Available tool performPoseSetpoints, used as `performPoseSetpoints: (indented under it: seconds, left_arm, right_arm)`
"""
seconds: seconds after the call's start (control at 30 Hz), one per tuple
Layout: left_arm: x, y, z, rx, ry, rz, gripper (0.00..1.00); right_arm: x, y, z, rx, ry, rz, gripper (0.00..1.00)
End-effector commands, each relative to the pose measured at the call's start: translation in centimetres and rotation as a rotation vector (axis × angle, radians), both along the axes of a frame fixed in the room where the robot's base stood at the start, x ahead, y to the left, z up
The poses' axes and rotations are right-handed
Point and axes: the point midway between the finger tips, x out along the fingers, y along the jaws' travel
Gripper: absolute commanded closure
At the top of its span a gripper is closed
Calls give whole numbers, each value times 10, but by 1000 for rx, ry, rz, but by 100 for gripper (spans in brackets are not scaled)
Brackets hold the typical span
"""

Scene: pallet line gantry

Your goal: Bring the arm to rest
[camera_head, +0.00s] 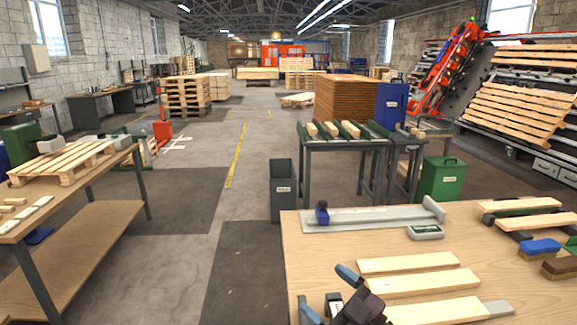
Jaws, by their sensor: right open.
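My right gripper (328,291) is at the bottom centre, over the near left part of the wooden workbench (302,262). Its two blue-tipped fingers are apart, with no board between them. A small dark piece with a white mark shows between the fingers; I cannot tell whether it is part of the gripper. Three pale boards lie just right of the gripper: a short far one (405,262), a middle one (424,282) and a near one (440,309), partly hidden by my gripper or cut by the frame. My left gripper is not in view.
On the workbench are a grey measuring jig (370,219), a small display box (426,232), boards on dark holders (520,204) and brushes (541,247). Beyond stand a grey bin (284,190), roller stand (343,145) and green can (441,180).

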Motion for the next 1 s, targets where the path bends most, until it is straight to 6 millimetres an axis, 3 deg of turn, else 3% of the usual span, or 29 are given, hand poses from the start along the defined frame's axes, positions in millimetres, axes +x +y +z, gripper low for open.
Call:
performPoseSetpoints:
  seconds: [0.17, 0.37, 0.47, 0.6, 0.8, 1.0]
  left_arm:
    - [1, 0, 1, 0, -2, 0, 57]
    - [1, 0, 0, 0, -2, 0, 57]
    - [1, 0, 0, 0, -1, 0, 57]
    - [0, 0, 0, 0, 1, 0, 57]
    - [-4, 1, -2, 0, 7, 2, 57]
    - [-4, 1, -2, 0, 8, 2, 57]
  right_arm:
    - [-6, -51, -9, 108, 125, -342, 7]
    - [-32, -114, -45, 109, 366, -676, 7]
    - [-58, -143, -70, 75, 530, -813, 7]
    - [-107, -175, -106, -7, 790, -944, 7]
    - [-170, -195, -136, -117, 1075, -993, 7]
    - [-215, -201, -150, -192, 1259, -976, 7]
